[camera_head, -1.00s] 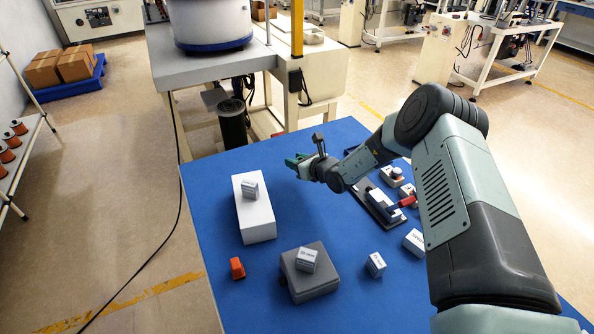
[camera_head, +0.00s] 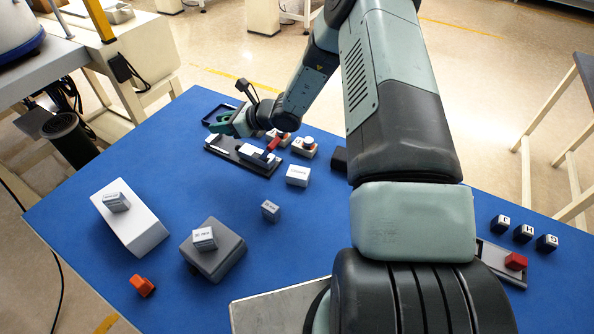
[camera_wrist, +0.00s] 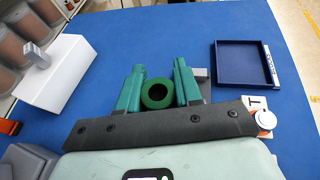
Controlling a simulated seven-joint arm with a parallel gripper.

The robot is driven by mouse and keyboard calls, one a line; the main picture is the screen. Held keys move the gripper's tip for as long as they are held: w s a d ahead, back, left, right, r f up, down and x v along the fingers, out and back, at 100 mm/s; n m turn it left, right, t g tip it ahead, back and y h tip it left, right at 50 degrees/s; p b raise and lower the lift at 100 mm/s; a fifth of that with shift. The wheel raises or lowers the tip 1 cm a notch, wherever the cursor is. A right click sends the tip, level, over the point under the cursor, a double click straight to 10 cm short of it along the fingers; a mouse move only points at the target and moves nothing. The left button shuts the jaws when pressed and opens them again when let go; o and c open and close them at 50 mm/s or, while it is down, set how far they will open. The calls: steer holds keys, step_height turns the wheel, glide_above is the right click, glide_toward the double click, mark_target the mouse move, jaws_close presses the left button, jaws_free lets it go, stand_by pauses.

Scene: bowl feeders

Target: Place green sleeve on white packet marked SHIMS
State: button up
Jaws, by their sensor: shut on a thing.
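My gripper (camera_head: 224,126) is over the far part of the blue table. In the wrist view its green fingers (camera_wrist: 158,88) are shut on the green sleeve (camera_wrist: 157,105), a dark green ring with its hole facing the camera. The labels are too small to read surely, so I cannot tell which says SHIMS.
A white box (camera_head: 140,236), a grey block (camera_head: 222,262) and an orange part (camera_head: 143,286) occupy the left and front. A dark fixture (camera_head: 229,153) with a red handle lies below my gripper. A blue tray (camera_wrist: 243,84) is at the far side. Lettered blocks (camera_head: 523,233) stand right.

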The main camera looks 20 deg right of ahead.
steer(key=s+d, duration=0.5)
steer(key=d, duration=0.4)
glide_above(292, 170)
step_height(292, 170, down, 3)
steer(key=shift+s+r, duration=0.1)
steer(key=shift+r, duration=0.05)
steer(key=shift+f, duration=2.55)
steer(key=shift+f, duration=0.15)
steer(key=o, duration=1)
steer(key=shift+r, duration=0.2)
steer(key=v, duration=1.2)
